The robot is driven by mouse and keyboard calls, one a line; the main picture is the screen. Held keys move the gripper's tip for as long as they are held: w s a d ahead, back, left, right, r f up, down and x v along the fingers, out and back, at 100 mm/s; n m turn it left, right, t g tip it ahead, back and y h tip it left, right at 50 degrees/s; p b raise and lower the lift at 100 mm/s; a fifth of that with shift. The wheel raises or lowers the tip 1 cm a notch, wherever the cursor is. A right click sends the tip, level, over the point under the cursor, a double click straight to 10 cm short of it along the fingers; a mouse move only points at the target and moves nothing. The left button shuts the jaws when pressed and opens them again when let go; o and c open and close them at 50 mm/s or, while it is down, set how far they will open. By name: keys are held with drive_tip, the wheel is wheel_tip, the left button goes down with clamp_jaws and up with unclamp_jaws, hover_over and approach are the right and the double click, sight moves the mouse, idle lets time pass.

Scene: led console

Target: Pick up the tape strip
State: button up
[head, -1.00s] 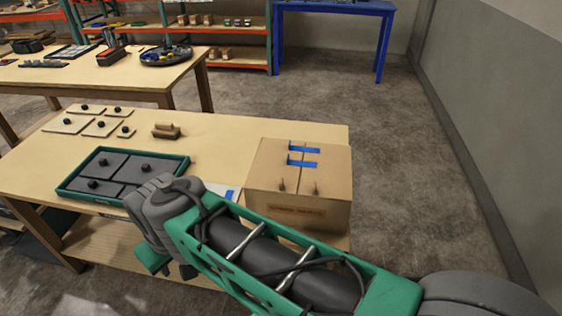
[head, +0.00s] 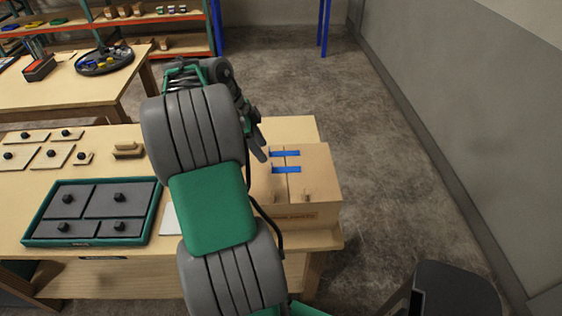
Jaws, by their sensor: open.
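Two blue tape strips lie across the top seam of a closed cardboard box (head: 322,185) on the wooden table. The far tape strip (head: 287,153) and the near tape strip (head: 287,170) are roughly parallel, and each has its right end free to see. My gripper (head: 262,150) is at the left of the far strip, partly hidden by my own arm. It is open, and I see nothing held in it. I cannot tell its height above the box. My arm covers the left part of the box top.
A green-rimmed tray (head: 157,205) with dark grey panels with knobs stands left on the table. Beige knobbed plates (head: 52,155) and a small wooden block (head: 128,151) lie behind it. A second table (head: 80,95) is farther back. Floor is clear right of the box.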

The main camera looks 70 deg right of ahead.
sight(269, 171)
drive_tip(key=p+x, duration=0.1)
drive_tip(key=x, duration=0.6)
drive_tip(key=shift+w+f, duration=0.15)
drive_tip(key=shift+f, duration=0.1)
drive_tip(key=shift+c, duration=0.5)
clamp_jaws()
